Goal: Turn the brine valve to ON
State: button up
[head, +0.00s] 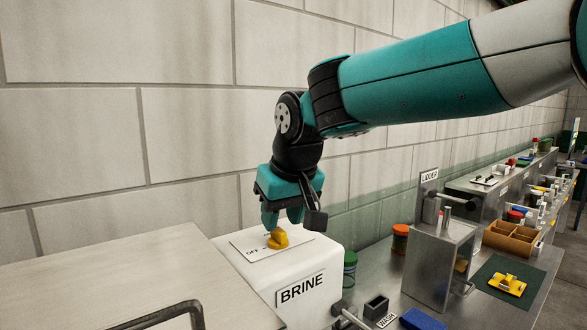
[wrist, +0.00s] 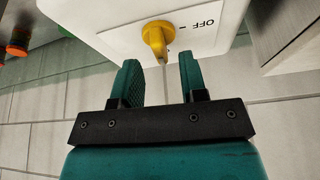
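The brine valve is a yellow knob (head: 278,239) on a white label plate (head: 258,247) on top of the white BRINE box (head: 262,282). OFF is printed on the plate to the left of the knob in the head view. The knob also shows in the wrist view (wrist: 157,36), with OFF to its right; the ON mark is not readable. My gripper (head: 283,217) is right above the knob, pointing down. In the wrist view my gripper (wrist: 160,68) has its two teal fingers apart, with the knob just beyond and between the tips. I see no clear contact.
A pale panel with a dark handle (head: 165,315) lies left of the box. The block wall is close behind. To the right, a metal bench holds jars (head: 400,238), the LIDDER machine (head: 438,265), a blue block (head: 422,319) and a brown divided tray (head: 511,238).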

jog(key=b+v, duration=0.1)
jog(key=v, duration=1.3)
jog(key=shift+r, duration=0.3)
jog(key=shift+s, duration=0.1)
jog(key=s+d+f+n+g, duration=0.1)
jog(key=s+d+f, duration=0.25)
jog(key=f, duration=0.25)
jog(key=s+d+f+g, duration=0.1)
jog(key=s+d+f, duration=0.2)
jog(key=d+f, duration=0.25)
jog(key=s+d+f+g+y, duration=0.2)
jog(key=s+f, duration=1)
jog(key=s, duration=0.3)
jog(key=shift+s+d+b, duration=0.2)
jog(key=shift+d+b, duration=0.15)
jog(key=shift+d, duration=0.05)
